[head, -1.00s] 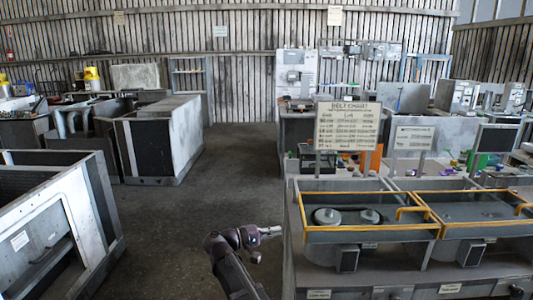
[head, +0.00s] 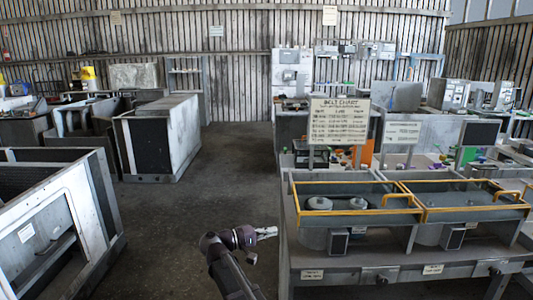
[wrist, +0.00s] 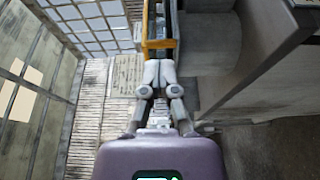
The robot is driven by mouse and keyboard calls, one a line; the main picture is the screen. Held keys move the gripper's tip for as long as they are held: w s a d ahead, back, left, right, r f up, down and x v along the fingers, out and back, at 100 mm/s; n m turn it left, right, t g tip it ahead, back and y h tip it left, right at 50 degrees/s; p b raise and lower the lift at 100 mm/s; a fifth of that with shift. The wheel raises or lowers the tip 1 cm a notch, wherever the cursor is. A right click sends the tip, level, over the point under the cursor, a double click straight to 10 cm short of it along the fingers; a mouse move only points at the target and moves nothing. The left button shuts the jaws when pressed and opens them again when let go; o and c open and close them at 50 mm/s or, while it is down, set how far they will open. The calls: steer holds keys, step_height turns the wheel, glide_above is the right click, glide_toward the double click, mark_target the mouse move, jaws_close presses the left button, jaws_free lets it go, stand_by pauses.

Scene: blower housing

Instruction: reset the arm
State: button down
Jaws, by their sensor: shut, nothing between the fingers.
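My gripper (head: 267,233) is at the lower middle of the head view, at the end of my arm, just left of the grey workbench with the yellow-edged trays. It is shut and empty. In the wrist view my gripper (wrist: 159,72) points up the picture, its fingers together in front of a yellow rail (wrist: 160,44). I cannot tell from the wrist view how far the rail is from the fingertips.
The grey workbench (head: 350,276) stands close on the right, with yellow-framed trays (head: 352,211) and a belt chart sign (head: 339,122) above it. Grey housings (head: 160,136) stand at the left. The floor aisle (head: 215,190) between them is clear.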

steer(key=s+d+f+m+g+y+p, duration=0.1)
steer(key=s+d+f+g+y, duration=0.2)
steer(key=d, duration=0.4)
steer(key=s+d+f+g+y+p, duration=0.1)
steer(key=s+d+f+y+p, duration=0.1)
steer(key=s+d+f+y, duration=0.3)
steer(key=s+d+f+m+g+y+p, duration=0.1)
steer(key=s+f+y, duration=0.1)
steer(key=s+y, duration=0.2)
steer(key=s+d+f+m+g+y+p, duration=0.1)
steer(key=s+d+f+m+y, duration=0.1)
steer(key=s+y, duration=0.3)
steer(key=shift+s+d+f, duration=0.3)
steer(key=shift+s+f, duration=0.2)
steer(key=shift+s, duration=0.7)
